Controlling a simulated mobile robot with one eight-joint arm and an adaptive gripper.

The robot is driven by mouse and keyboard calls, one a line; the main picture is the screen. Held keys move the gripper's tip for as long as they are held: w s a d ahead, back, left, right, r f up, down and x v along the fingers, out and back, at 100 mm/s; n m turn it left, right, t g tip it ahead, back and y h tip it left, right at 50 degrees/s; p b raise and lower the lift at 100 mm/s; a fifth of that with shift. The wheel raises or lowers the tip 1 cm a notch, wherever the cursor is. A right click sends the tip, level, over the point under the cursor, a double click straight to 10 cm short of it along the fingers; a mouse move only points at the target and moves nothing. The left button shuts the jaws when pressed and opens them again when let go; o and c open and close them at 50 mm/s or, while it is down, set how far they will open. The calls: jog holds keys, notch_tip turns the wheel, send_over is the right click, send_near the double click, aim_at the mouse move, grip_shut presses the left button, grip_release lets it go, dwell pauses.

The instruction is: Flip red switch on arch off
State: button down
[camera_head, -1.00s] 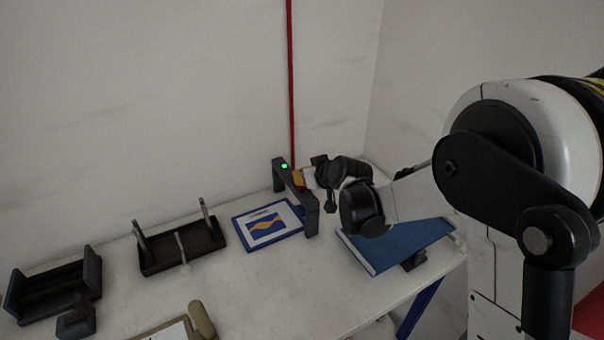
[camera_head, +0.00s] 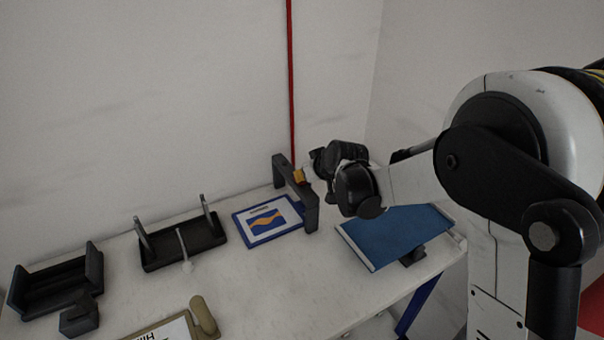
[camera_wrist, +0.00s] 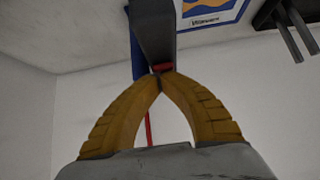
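The dark grey arch (camera_head: 311,214) stands on the white table beside the framed picture. In the wrist view the arch (camera_wrist: 158,30) comes down from the top edge, with the red switch (camera_wrist: 162,68) at its near end. My gripper (camera_wrist: 161,76) has its yellow fingers closed together at the tips, right at the red switch. They look to be touching it. In the head view my gripper (camera_head: 299,176) is at the arch's upper bar, and the switch is hidden there. No green light shows on the arch now.
A blue-framed picture (camera_head: 246,238) lies left of the arch. A blue panel (camera_head: 395,237) lies to the right under my arm. Black holders (camera_head: 182,246) (camera_head: 57,284) and a clipboard (camera_head: 165,333) occupy the left and front. The table's middle is clear.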

jog(key=shift+r, duration=0.1)
jog(key=shift+r+p, duration=0.3)
jog(key=shift+r, duration=0.05)
jog(key=r, duration=0.1)
jog(key=r+p, duration=0.2)
jog(key=shift+w+a+r, duration=0.1)
jog(key=shift+w+a, duration=0.1)
jog(key=shift+w, duration=0.05)
jog(key=w+r+p+v, duration=0.1)
jog(key=p+v, duration=0.1)
jog(key=v, duration=0.7)
jog(key=shift+s+a+r, duration=0.25)
jog(key=shift+r, duration=0.15)
jog(key=s+d+m+h+b, duration=0.25)
jog(key=s+d+b, duration=0.35)
jog(key=s+d, duration=0.7)
jog(key=s+d+f+m+h+b, duration=0.1)
jog(key=s+d+f, duration=0.3)
jog(key=s, duration=0.4)
jog(key=s+d+f+m+h+b, duration=0.1)
jog(key=s+d+f+m+b, duration=0.2)
jog(key=s+d+f, duration=0.2)
jog(key=s+d, duration=0.1)
jog(key=s, duration=0.2)
jog(key=shift+g+h+b, duration=0.3)
jog(key=shift+h+b, duration=0.05)
jog(key=shift+b, duration=0.05)
jog(key=shift+f, duration=0.1)
